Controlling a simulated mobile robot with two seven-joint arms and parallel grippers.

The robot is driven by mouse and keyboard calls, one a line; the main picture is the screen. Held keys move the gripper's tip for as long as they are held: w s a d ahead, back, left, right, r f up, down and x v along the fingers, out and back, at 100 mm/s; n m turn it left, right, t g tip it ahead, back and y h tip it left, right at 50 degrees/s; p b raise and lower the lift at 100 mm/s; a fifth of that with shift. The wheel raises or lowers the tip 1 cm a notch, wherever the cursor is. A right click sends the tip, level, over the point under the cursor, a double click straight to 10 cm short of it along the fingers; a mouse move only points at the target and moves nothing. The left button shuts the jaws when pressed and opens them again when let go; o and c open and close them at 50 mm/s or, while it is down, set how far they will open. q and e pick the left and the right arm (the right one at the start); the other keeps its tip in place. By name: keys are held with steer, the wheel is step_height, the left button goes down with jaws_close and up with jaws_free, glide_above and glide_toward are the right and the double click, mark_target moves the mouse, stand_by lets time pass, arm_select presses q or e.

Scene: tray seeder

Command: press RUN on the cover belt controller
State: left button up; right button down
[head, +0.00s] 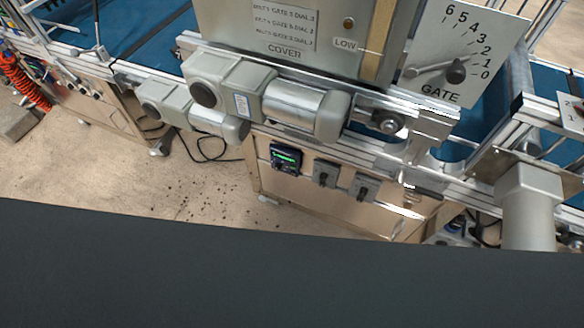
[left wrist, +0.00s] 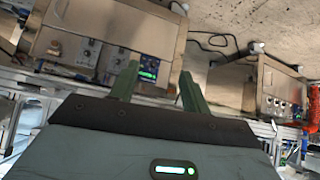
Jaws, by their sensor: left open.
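The cover belt controller (head: 286,158) is a small dark box with a lit green display. It sits on the wooden side panel below the hopper marked COVER. It also shows in the left wrist view (left wrist: 149,70), which is turned over, with its green display lit. My left gripper (left wrist: 160,68) is open and empty. Its two green fingers point toward the panel, and the controller appears between and beyond the fingertips. I cannot tell how far off it is. The RUN button is too small to make out. My right gripper is in neither view.
Two grey switch boxes (head: 344,180) sit right of the controller. Grey motors (head: 225,88) jut out above it, under the COVER hopper (head: 290,25) and its GATE dial plate (head: 465,50). Another wooden panel (head: 100,100) stands at the left.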

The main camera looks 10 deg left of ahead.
arm_select(q)
steer(key=shift+a, duration=0.15)
jaws_close()
steer(key=shift+d, duration=0.2)
stand_by(0.4)
steer(key=shift+a, duration=0.2)
stand_by(0.6)
steer(key=shift+d+f, duration=0.1)
